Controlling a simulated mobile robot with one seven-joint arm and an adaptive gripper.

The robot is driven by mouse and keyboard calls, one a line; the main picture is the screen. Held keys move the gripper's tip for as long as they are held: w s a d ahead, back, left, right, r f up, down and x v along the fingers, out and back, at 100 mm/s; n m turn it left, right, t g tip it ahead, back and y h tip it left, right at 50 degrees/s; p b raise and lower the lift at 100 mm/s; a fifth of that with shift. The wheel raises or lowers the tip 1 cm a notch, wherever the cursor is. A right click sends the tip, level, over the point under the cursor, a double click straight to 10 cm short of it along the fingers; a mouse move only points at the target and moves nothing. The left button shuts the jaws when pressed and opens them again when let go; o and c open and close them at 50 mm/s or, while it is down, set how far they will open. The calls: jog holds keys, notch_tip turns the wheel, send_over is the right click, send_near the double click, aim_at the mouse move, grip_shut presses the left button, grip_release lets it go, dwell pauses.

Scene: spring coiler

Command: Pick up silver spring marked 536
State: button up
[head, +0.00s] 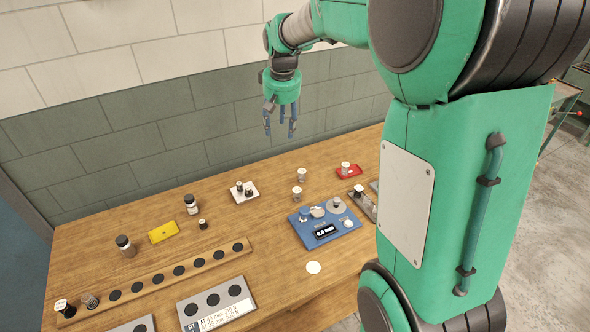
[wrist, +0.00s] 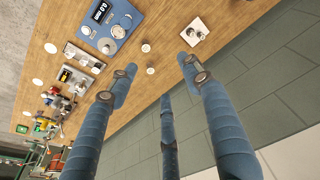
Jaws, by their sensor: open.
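My gripper (head: 280,124) is open and empty, its fingers pointing down in the air by the wall, above the back of the table. In the wrist view its blue fingers (wrist: 160,76) are spread with nothing between them. A silvery coil (head: 90,300) stands at the left end of a wooden strip. Small pale-topped pieces (head: 302,174) stand near the table's middle, below my gripper and to its right. The number 536 is not readable on any piece, so I cannot tell which spring bears it.
A blue device (head: 325,228) with a display sits mid-table. Nearby are a white tray (head: 253,196) holding small pieces, a red tray (head: 349,171) and a yellow block (head: 164,232). Jars (head: 192,204) stand at left. The wall (head: 150,145) rises behind the table (head: 270,270).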

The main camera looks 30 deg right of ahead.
jog(key=w+d+f+p, duration=0.1)
jog(key=w+d+f, duration=0.35)
jog(key=w, duration=0.25)
jog(key=g+p, duration=0.3)
jog(key=p, duration=0.2)
send_over(302, 171)
notch_tip(302, 171, down, 27)
jog(key=shift+r+m, duration=0.1)
jog(key=shift+m, duration=0.2)
jog(key=shift+f, duration=4.3)
jog(key=shift+f, duration=0.1)
jog(key=shift+w+f+p, duration=0.1)
jog(key=shift+f+p, duration=0.55)
jog(key=shift+f, duration=1.85)
